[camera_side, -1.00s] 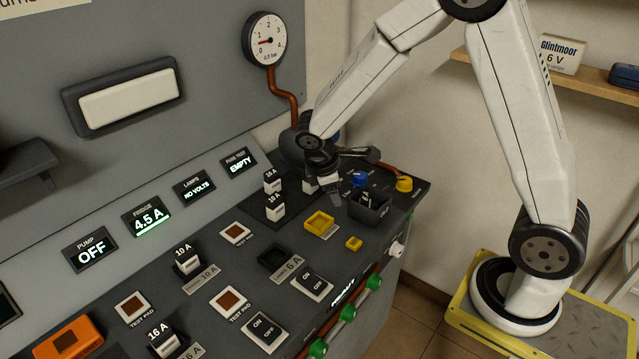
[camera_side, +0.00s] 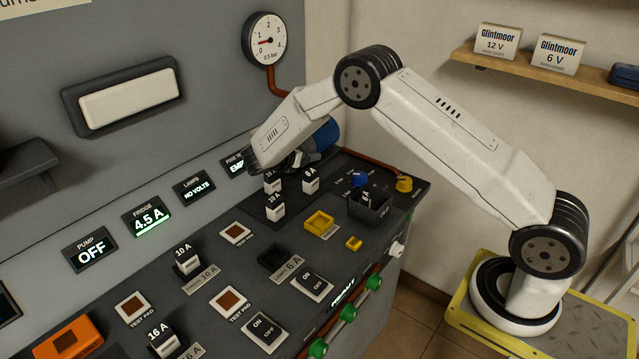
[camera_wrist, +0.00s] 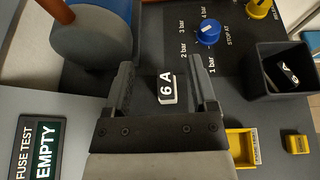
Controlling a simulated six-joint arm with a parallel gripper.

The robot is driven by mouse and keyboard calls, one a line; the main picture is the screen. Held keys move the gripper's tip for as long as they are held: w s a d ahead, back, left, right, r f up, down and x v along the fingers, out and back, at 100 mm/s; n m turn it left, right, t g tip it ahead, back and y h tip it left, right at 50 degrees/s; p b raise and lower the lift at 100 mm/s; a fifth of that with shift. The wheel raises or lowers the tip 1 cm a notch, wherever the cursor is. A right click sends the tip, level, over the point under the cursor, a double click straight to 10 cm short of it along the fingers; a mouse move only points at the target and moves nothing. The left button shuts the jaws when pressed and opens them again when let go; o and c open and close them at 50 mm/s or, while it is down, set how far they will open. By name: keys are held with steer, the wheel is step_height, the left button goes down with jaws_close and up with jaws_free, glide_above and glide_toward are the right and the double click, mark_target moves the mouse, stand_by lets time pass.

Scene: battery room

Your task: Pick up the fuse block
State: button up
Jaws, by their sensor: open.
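A white-and-black fuse block marked 6 A (camera_side: 310,181) stands on the dark panel at the back right. It also shows in the wrist view (camera_wrist: 167,88), between the two dark fingers in the picture. My gripper (camera_wrist: 161,64) is open and empty, with a finger on either side of the block. I cannot tell how far above the panel the fingertips are. In the side view, my gripper is mostly hidden behind my own wrist. Two more loose blocks, 16 A (camera_side: 272,181) and 10 A (camera_side: 275,208), stand close to the left of the 6 A block.
A dark open bin (camera_side: 369,209) with something black and white inside stands to the right. A yellow tray (camera_side: 319,223), a blue knob (camera_wrist: 207,32) and a yellow knob (camera_side: 404,184) are nearby. The FUSE TEST display (camera_wrist: 43,147) reads EMPTY. An empty dark socket (camera_side: 274,257) lies nearer the front.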

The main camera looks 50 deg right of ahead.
mark_target(306, 176)
steer(key=shift+f, duration=1.8)
steer(key=shift+f, duration=0.1)
steer(key=shift+f, duration=0.25)
step_height(306, 176, down, 3)
steer(key=shift+r, duration=0.1)
steer(key=shift+x, duration=1.05)
steer(key=shift+d, duration=0.45)
jaws_close()
